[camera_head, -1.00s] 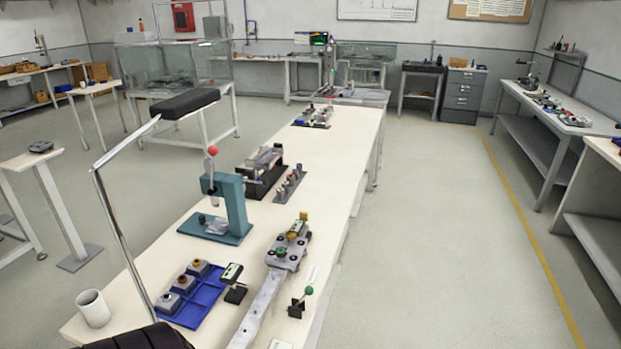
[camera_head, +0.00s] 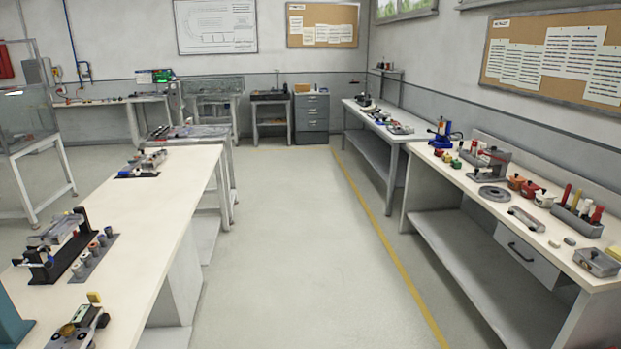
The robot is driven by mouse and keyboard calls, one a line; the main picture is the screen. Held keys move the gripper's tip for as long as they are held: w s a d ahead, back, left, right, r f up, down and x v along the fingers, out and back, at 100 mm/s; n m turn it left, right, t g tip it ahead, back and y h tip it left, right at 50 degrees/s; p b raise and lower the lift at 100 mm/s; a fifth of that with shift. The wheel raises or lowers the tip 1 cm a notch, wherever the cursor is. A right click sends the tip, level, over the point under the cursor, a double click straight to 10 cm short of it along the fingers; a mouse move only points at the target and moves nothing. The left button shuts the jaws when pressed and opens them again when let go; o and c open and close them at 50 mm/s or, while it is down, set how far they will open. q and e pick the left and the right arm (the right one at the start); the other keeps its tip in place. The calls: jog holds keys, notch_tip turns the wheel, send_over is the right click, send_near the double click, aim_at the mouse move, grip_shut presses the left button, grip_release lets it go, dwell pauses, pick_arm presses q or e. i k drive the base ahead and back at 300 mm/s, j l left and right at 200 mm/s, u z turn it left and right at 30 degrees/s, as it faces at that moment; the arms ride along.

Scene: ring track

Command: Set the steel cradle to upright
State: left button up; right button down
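A silvery, cradle-like piece (camera_head: 55,233) sits between the uprights of a black stand (camera_head: 70,265) on the long bench at the left. It looks tilted, but its exact angle is hard to tell, and I cannot be sure it is the steel cradle. A smaller grey metal device (camera_head: 147,160) stands on a dark base farther along the same bench. Neither of my grippers is in view.
The long cream bench (camera_head: 150,220) runs along the left, with several small cylinders on a strip (camera_head: 92,255) beside the black stand. A right-hand bench (camera_head: 520,235) carries pots, a grey ring and tools. The floor (camera_head: 290,250) between them is clear.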

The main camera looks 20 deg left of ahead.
aim_at(48, 239)
jog(key=i+u, duration=0.4)
jog(key=i+l+u, duration=0.1)
jog(key=i+u, duration=0.3)
jog(key=i, duration=0.15)
jog(key=i+l+u, duration=0.35)
jog(key=i+j, duration=0.1)
jog(key=i, duration=0.05)
